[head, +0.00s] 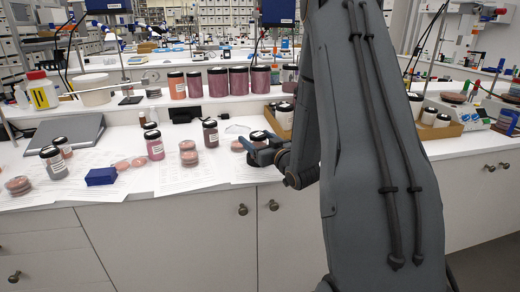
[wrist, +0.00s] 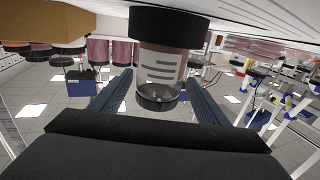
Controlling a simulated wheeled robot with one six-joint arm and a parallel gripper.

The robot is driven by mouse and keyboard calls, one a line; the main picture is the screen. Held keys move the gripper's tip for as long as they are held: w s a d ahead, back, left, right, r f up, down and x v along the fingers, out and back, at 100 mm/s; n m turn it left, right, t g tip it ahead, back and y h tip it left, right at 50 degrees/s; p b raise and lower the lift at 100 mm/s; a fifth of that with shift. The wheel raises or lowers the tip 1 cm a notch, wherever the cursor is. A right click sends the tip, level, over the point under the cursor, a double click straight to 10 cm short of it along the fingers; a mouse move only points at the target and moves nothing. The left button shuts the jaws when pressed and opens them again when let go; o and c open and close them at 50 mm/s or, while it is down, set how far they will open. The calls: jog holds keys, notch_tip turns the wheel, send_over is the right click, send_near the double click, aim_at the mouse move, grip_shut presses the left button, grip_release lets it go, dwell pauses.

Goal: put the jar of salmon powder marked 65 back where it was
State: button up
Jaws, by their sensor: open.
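My gripper (head: 258,153) is low over the front of the counter in the head view, partly behind my own arm. In the wrist view my gripper (wrist: 160,78) is open, with a dark finger on each side of a labelled jar (wrist: 160,66). That jar has a black lid, a white label and pinkish contents; I cannot read its number. Whether either finger touches it is unclear. In the head view a black-lidded jar (head: 258,135) shows just behind the gripper, its lower part hidden. I cannot tell which jar holds the salmon powder marked 65.
A jar (head: 154,147) and another (head: 210,133) stand left of the gripper, near stacked pink dishes (head: 188,153). A blue block (head: 101,176) lies farther left. Several tall jars (head: 217,82) line the raised shelf. A cardboard tray (head: 440,129) with jars is at right.

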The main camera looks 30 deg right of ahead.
jog(key=shift+w+p, duration=0.3)
jog(key=shift+w, duration=1.2)
jog(key=shift+c, duration=0.2)
jog(key=c, duration=1.3)
jog(key=shift+r, duration=0.15)
jog(key=shift+r+b, duration=0.8)
jog(key=shift+r, duration=4.1)
